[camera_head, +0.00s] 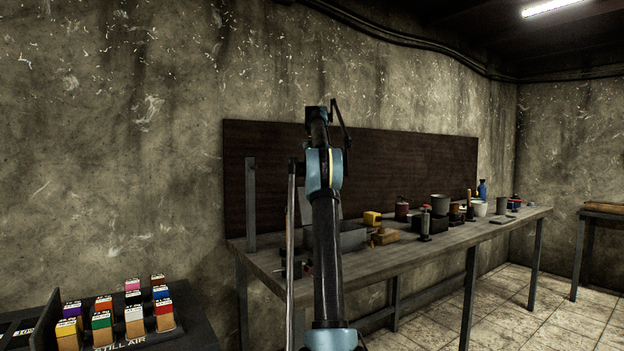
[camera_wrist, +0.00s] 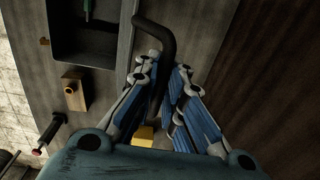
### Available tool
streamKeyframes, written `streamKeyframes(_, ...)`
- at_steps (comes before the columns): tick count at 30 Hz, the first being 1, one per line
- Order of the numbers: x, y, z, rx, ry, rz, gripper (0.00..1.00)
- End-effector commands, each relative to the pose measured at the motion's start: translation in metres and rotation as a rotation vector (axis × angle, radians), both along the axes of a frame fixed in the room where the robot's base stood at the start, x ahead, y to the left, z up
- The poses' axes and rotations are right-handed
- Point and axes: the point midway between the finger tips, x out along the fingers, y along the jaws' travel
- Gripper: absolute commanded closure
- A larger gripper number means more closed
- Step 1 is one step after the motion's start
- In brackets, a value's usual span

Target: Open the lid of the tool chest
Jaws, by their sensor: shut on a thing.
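The grey tool chest (camera_head: 352,238) stands on the workbench, partly hidden behind my arm in the head view. A pale upright panel (camera_head: 305,208) behind my arm looks like its raised lid. In the wrist view the chest's dark inside (camera_wrist: 85,48) shows open at the upper left, with a green-handled tool (camera_wrist: 88,10) in it. A black curved handle (camera_wrist: 153,27) runs down between the blue fingers of my gripper (camera_wrist: 163,75), which is shut on it. The gripper's fingers are hidden in the head view.
The workbench (camera_head: 280,262) has a yellow-topped item (camera_head: 372,217), a wooden block (camera_wrist: 74,90) and several pots and tools to the right of the chest. A brown backboard (camera_head: 265,160) stands close behind. A rack of coloured blocks (camera_head: 190,330) is at the lower left.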

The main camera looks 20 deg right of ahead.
Motion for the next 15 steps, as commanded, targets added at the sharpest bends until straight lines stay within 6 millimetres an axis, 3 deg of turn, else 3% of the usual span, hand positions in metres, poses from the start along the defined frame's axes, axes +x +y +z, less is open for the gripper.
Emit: streamKeyframes(15,0.008,0.016,-0.004,-0.007,-0.007,0.016,1.0)
